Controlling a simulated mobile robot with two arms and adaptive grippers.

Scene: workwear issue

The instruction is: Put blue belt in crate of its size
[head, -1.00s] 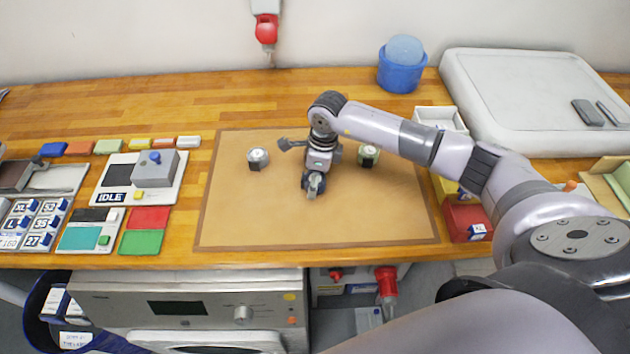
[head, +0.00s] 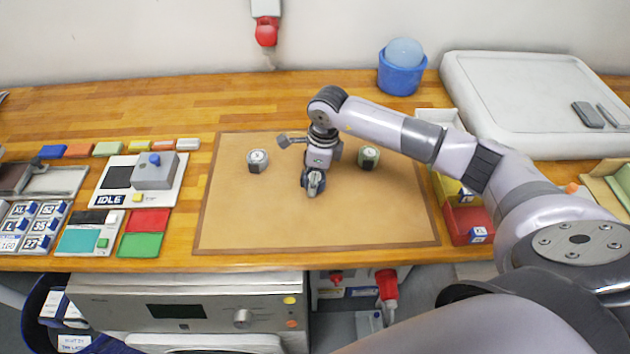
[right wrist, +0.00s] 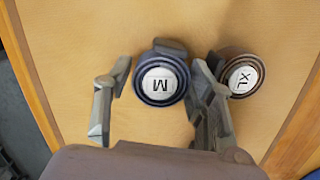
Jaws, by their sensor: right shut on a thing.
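The blue belt (right wrist: 161,80) is a round roll with a white label reading M. My right gripper (right wrist: 160,100) has a finger on each side of it and is shut on it; in the head view the gripper (head: 315,188) points down at the middle of the tan mat (head: 315,228) and mostly hides the belt. I cannot tell whether the belt touches the mat. Crates stand right of the mat: a red crate (head: 463,217) labelled XL, a yellow crate (head: 443,186) whose label is unreadable, and a white one (head: 436,116), partly behind my arm. My left gripper is out of view.
A brown roll (right wrist: 240,74) labelled XL lies close beside the right finger. A blue bucket (head: 401,75) stands behind. The front of the mat is clear.

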